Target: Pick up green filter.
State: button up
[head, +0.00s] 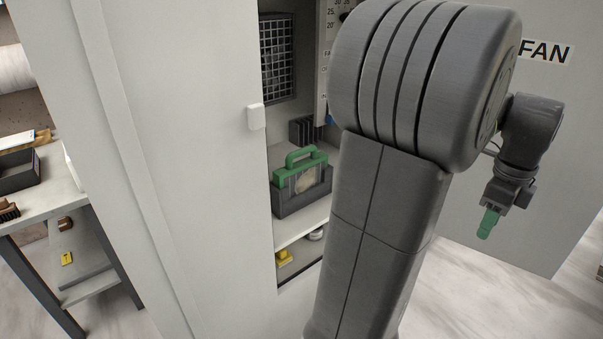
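The green filter (304,156) has a green frame with a handle on top and a pale panel with a beige patch. It sits upright in a dark grey open holder (302,199) on a shelf inside the white cabinet. My gripper (489,223) hangs at the right, pointing down, outside the cabinet and well apart from the filter. Its end is green, and it is too small to tell whether the fingers are apart. My large grey arm link stands between the filter and my gripper and covers part of the cabinet opening.
A white cabinet panel (180,150) stands left of the opening. A dark grille (278,58) is above the filter, and black ribbed pieces (302,131) are behind it. A yellow object (283,258) lies below. A side table (62,188) stands at the far left.

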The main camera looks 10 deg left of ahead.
aim_at(303, 175)
jog(key=i+l+u, duration=0.2)
jog(key=u, duration=0.3)
jog(key=i+l+u, duration=0.25)
jog(key=u, duration=0.2)
jog(key=i+l+u, duration=0.15)
jog(key=l+u, duration=0.7)
jog(key=u, duration=0.15)
jog(key=l+u, duration=0.95)
